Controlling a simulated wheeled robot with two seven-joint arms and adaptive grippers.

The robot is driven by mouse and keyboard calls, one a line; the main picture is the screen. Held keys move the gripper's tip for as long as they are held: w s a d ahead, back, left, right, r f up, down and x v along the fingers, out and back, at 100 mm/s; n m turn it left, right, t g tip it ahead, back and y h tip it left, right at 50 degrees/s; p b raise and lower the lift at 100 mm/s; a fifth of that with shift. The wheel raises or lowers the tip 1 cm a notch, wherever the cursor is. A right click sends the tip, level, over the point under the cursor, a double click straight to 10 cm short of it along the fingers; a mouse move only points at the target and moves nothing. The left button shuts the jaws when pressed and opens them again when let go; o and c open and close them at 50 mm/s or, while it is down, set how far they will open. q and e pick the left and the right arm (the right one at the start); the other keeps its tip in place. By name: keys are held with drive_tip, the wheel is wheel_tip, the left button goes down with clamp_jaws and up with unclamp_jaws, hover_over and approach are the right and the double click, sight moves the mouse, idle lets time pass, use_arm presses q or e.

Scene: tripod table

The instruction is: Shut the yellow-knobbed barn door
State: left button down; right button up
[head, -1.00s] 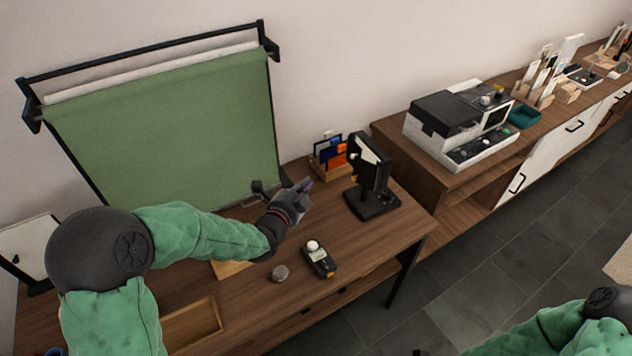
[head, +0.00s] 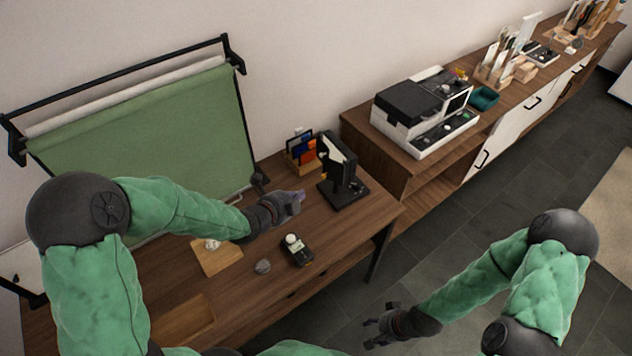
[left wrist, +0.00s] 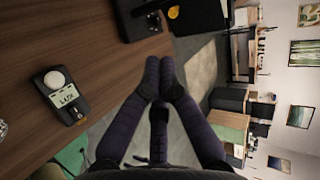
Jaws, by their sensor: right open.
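The black lamp with flat barn-door panels (head: 338,155) stands on a black base on the wooden table. A small yellow spot, perhaps the knob (head: 324,157), shows on its left side. In the left wrist view, a yellow knob (left wrist: 173,12) shows at the top edge beside a dark panel; most of the lamp is cut off. My left gripper (head: 299,196) is just left of the lamp base, apart from it. Its fingertips (left wrist: 160,64) meet with nothing visible between them. My right gripper (head: 368,330) is open and empty, low in front of the table.
An organizer (head: 303,158) stands behind the lamp. The green backdrop (head: 150,135) is at the left. A sideboard with a white machine (head: 425,110) is at the right.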

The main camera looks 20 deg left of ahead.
use_arm(q)
drive_tip(key=b, duration=0.1)
approach(331, 173)
wheel_tip(331, 173, down, 5)
drive_tip(key=w, duration=0.2)
drive_tip(key=shift+w+a, duration=0.25)
drive_tip(key=shift+w, duration=0.45)
drive_tip(key=shift+b, duration=0.35)
drive_tip(key=shift+w+a+b, duration=0.25)
drive_tip(key=shift+w+b, duration=0.75)
drive_tip(key=shift+b, duration=0.5)
drive_tip(key=shift+w+a+b, duration=0.25)
drive_tip(key=shift+w+b, duration=0.75)
drive_tip(key=shift+b, duration=0.5)
